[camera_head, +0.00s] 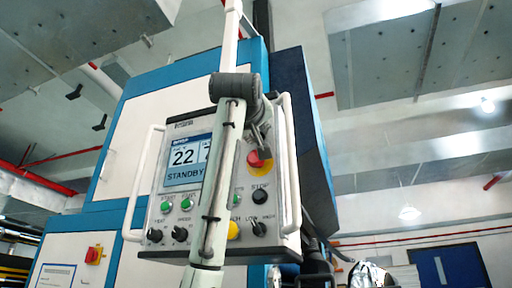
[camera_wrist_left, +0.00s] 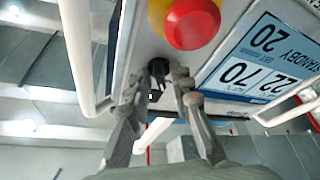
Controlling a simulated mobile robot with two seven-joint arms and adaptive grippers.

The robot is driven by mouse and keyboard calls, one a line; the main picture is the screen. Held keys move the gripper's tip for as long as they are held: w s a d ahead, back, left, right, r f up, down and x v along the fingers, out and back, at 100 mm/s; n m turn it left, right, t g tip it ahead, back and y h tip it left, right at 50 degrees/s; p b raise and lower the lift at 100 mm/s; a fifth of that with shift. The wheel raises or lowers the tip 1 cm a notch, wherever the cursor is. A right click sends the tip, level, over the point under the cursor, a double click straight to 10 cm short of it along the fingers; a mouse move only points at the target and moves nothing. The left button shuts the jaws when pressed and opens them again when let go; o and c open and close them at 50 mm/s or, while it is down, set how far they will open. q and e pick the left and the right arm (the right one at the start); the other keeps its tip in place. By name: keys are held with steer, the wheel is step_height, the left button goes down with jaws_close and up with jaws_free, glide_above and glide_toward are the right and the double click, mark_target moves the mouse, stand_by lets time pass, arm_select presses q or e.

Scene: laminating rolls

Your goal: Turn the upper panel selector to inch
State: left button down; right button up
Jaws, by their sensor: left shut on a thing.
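The grey control panel (camera_head: 172,215) fills the middle of the head view, tilted, its screen (camera_head: 188,160) reading STANDBY. My left arm rises across it. My left gripper (camera_head: 263,138) is at the panel's upper right, just above the red emergency stop (camera_head: 255,161). In the left wrist view, turned upside down, my left gripper (camera_wrist_left: 160,76) has its fingers either side of the small black upper selector (camera_wrist_left: 158,66) and is shut on it. The red emergency stop (camera_wrist_left: 192,23) is beside it. The gripper hides the selector in the head view; its setting cannot be read.
White handle bars (camera_head: 288,165) flank the panel on both sides; one (camera_wrist_left: 78,55) runs close to the gripper in the left wrist view. Lower on the panel are black selectors (camera_head: 180,233), green buttons (camera_head: 186,204) and a yellow button (camera_head: 233,230). A blue-and-white machine (camera_head: 150,80) stands behind.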

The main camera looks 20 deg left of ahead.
arm_select(q)
steer(key=c, duration=1.6)
jaws_free()
steer(key=shift+c, duration=0.2)
steer(key=v, duration=1.2)
steer(key=shift+f, duration=0.1)
